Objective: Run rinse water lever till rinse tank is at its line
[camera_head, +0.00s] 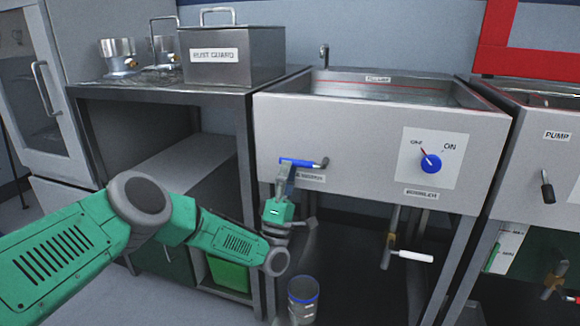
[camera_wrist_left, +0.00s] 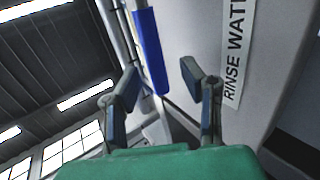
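The rinse tank (camera_head: 345,128) is a steel basin on legs. A red line runs along its inside wall, and a clear water surface (camera_head: 395,91) shows inside; how it stands to the line is hard to tell. The blue-handled rinse water lever (camera_head: 299,162) lies roughly level on the tank's front, above a label. My left gripper (camera_head: 285,178) is just below the lever. In the left wrist view its fingers (camera_wrist_left: 160,82) are apart, and the blue handle (camera_wrist_left: 150,50) shows beyond and between their tips, with no clear grip. My right gripper is not in view.
A blue OFF/ON knob (camera_head: 430,163) is on the tank front, right of the lever. A white-handled valve (camera_head: 408,257) hangs underneath. A RUST GUARD box (camera_head: 232,58) stands on the left bench, and a blue-rimmed cylinder (camera_head: 303,300) is low in front. A PUMP unit (camera_head: 545,160) is at right.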

